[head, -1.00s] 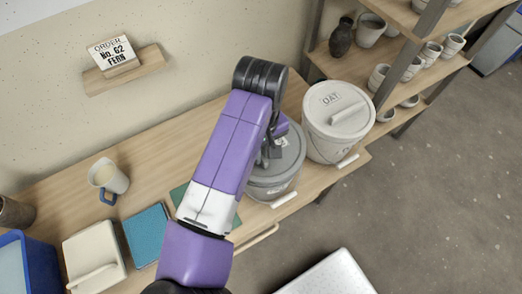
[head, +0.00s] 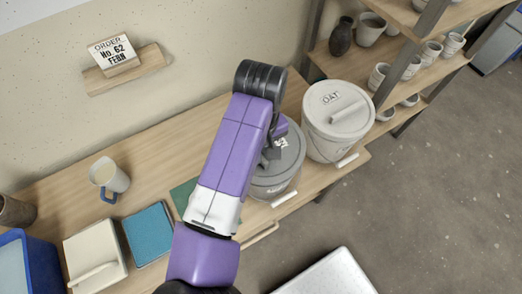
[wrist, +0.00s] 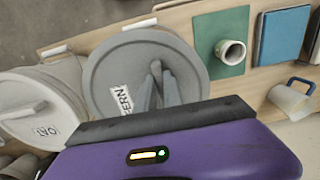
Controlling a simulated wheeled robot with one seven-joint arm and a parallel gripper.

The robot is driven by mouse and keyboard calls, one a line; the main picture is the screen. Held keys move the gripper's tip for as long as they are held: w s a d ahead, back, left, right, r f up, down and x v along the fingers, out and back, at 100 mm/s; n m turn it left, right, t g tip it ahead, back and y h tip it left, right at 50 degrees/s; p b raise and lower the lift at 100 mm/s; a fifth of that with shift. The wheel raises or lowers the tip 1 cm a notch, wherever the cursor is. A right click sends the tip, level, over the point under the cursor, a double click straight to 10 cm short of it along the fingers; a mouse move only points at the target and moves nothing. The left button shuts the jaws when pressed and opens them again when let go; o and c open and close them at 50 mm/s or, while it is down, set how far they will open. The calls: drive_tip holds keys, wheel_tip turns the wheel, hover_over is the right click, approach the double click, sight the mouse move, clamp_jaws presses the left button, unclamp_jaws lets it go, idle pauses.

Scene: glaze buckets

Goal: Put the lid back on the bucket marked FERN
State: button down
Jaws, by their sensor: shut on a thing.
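The grey lid (wrist: 110,68) marked FERN lies over a grey bucket (head: 272,187), and it also shows in the head view (head: 292,153). The lid looks level and lined up with the bucket; I cannot tell whether it is fully seated. My gripper (wrist: 157,78) is shut on the lid's handle at the middle of the lid. In the head view my gripper (head: 268,156) is partly hidden behind my own arm. The bucket's pale carrying grip (head: 284,199) hangs at its front.
A lidded bucket marked OAT (head: 332,145) stands close on the right. A green mat (wrist: 214,28) holds a small cup (wrist: 230,52). A blue block (head: 149,234), cream box (head: 92,252) and jug (head: 109,175) stand left. Shelves of pots (head: 438,75) stand at the right.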

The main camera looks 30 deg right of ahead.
drive_tip(key=c, duration=0.9)
unclamp_jaws()
drive_tip(key=shift+r+p, duration=3.4)
drive_tip(key=shift+r, duration=0.15)
clamp_jaws()
